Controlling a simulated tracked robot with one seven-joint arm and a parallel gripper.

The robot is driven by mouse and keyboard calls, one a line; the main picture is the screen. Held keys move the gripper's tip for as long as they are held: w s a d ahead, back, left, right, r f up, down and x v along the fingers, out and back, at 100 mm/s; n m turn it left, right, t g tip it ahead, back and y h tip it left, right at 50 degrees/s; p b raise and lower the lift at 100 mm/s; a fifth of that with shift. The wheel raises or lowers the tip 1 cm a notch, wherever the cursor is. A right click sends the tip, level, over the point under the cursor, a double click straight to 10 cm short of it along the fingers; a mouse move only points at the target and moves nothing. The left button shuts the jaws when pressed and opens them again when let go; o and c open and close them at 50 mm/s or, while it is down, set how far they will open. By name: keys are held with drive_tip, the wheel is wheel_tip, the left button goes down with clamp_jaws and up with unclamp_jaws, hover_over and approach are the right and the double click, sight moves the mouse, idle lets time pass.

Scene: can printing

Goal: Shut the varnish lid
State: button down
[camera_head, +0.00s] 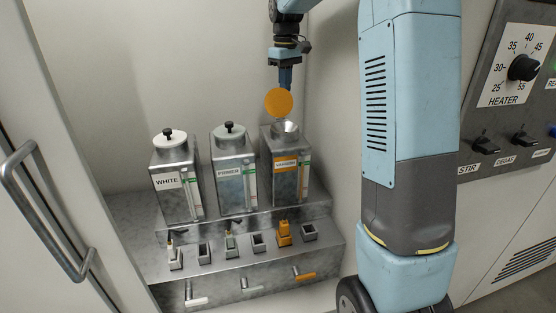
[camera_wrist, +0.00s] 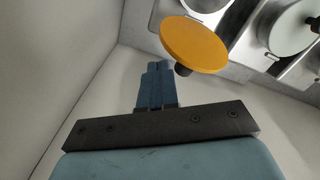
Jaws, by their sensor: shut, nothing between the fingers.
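The varnish lid (camera_head: 279,102) is an orange disc that stands raised and tilted at the opening of the right-hand steel canister (camera_head: 284,183). This canister has an orange label, too small to read surely, and its mouth (camera_head: 287,127) is uncovered. In the wrist view the lid (camera_wrist: 195,43) shows with a dark knob (camera_wrist: 183,70) on its near side. My gripper (camera_head: 285,85) is shut and empty, pointing down just above and behind the lid. In the wrist view its fingertips (camera_wrist: 158,66) are close beside the knob; I cannot tell whether they touch.
The WHITE canister (camera_head: 174,180) and a middle canister (camera_head: 234,172) stand to the left, with pale lids on. Below are small sockets, switches and tap handles on a steel step (camera_head: 225,264). A wall is close behind. A heater panel (camera_head: 505,90) is at right.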

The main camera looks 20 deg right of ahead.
drive_tip(key=shift+f, duration=1.15)
drive_tip(key=shift+s, duration=0.1)
drive_tip(key=shift+s, duration=2.55)
drive_tip(key=shift+r, duration=0.2)
wheel_tip(320, 180, up, 8)
hover_over(290, 94)
drive_tip(key=s, duration=0.2)
drive_tip(key=shift+w+a+f, duration=0.1)
drive_tip(key=shift+a+f, duration=0.05)
drive_tip(key=shift+a, duration=0.1)
